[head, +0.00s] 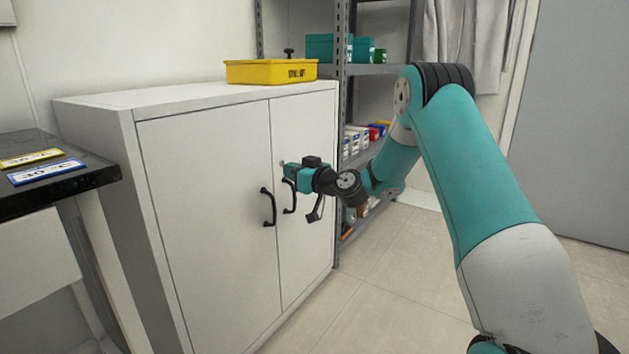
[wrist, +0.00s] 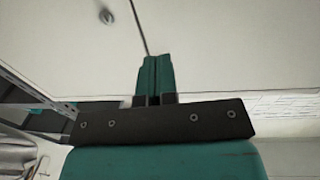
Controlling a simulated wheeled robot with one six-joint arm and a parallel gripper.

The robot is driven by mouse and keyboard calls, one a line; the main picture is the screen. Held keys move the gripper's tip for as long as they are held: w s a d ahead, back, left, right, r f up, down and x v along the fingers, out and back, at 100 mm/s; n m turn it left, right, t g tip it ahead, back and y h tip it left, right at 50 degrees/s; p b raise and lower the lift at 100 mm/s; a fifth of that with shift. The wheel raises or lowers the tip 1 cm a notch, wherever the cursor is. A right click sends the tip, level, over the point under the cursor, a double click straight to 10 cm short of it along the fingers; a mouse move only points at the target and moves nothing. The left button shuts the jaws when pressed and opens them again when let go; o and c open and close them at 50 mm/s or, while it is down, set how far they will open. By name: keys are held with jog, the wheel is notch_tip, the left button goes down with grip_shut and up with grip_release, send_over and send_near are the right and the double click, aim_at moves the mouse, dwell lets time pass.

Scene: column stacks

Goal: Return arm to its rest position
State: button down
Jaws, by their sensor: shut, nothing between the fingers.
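My arm reaches in from the right of the head view, bent at the elbow, toward a white two-door cabinet (head: 205,190). My gripper (head: 285,168) is at the cabinet's right door, close to its upper part and just above the black handles. I cannot tell whether it touches the door. In the wrist view the teal fingers of my gripper (wrist: 154,62) lie together with nothing between them. Both cabinet doors look closed. The left handle (head: 268,207) and the right handle (head: 290,196) are free of the gripper.
A yellow bin (head: 270,72) stands on the cabinet top. A grey metal shelf (head: 342,120) with boxes stands behind, close to my forearm. A dark table (head: 75,178) with yellow and blue labels is at the left. The tiled floor (head: 390,290) in front is clear.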

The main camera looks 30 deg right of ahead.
jog(key=v, duration=0.6)
jog(key=s+a+r+n+g+y, duration=0.2)
jog(key=s+a+g, duration=0.1)
jog(key=a, duration=0.4)
jog(key=s+a+r+n+g+y+p, duration=0.1)
jog(key=s+a+g, duration=0.25)
jog(key=a, duration=0.35)
jog(key=s+a+r+n+g+y, duration=0.2)
jog(key=s+a+g, duration=0.15)
jog(key=a, duration=0.35)
jog(key=s+a+g+h+p, duration=0.1)
jog(key=s+a+g+h, duration=0.35)
jog(key=s, duration=1.05)
jog(key=s+r+m+g+h+p, duration=0.1)
jog(key=s+g+h+p, duration=0.15)
jog(key=s, duration=1.05)
notch_tip(320, 180, up, 37)
jog(key=y+p, duration=0.1)
jog(key=p, duration=3.5)
jog(key=shift+w+d, duration=0.3)
jog(key=shift+w, duration=0.05)
jog(key=shift+r, duration=0.15)
